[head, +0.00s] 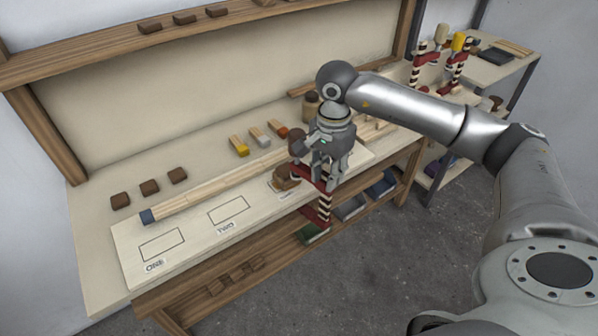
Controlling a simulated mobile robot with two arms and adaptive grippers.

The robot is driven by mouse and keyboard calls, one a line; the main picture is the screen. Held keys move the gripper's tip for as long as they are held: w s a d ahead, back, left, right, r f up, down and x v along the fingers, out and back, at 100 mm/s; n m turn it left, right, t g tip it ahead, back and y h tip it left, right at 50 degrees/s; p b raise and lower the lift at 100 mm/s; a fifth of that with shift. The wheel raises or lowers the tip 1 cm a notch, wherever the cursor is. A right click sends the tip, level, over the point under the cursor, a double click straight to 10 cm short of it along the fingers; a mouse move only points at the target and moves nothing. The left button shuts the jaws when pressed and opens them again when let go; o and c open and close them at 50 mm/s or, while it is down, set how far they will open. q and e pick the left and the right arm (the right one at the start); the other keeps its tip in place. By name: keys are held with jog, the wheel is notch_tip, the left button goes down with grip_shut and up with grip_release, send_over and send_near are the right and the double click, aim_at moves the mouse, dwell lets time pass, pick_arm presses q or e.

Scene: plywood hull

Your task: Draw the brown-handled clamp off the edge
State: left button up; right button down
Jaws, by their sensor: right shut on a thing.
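The clamp (325,208) has red jaws and a striped dark-and-cream bar, and it stands upright at the front edge of the bench (190,262). A brown knob, which looks like its handle, shows just left of my right gripper (328,180). The upper red jaw is over the bench edge by a brown block, and the lower jaw hangs below the top. My right gripper points down and is shut on the clamp; its fingers hide part of the bar. I cannot tell whether the jaws touch the bench. My left gripper is out of view.
A pale board with outlines marked ONE (162,245) and TWO (229,211) lies along the front. A long wooden strip (205,186) lies behind them. Small blocks and a jar stand farther back. Yellow- and cream-handled clamps (455,58) stand on the right-hand shelf. Floor in front is clear.

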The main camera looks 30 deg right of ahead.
jog(key=shift+s+d+r+b, duration=0.15)
jog(key=shift+s+b, duration=0.45)
jog(key=shift+s, duration=1.85)
notch_tip(320, 180, up, 17)
jog(key=p, duration=1)
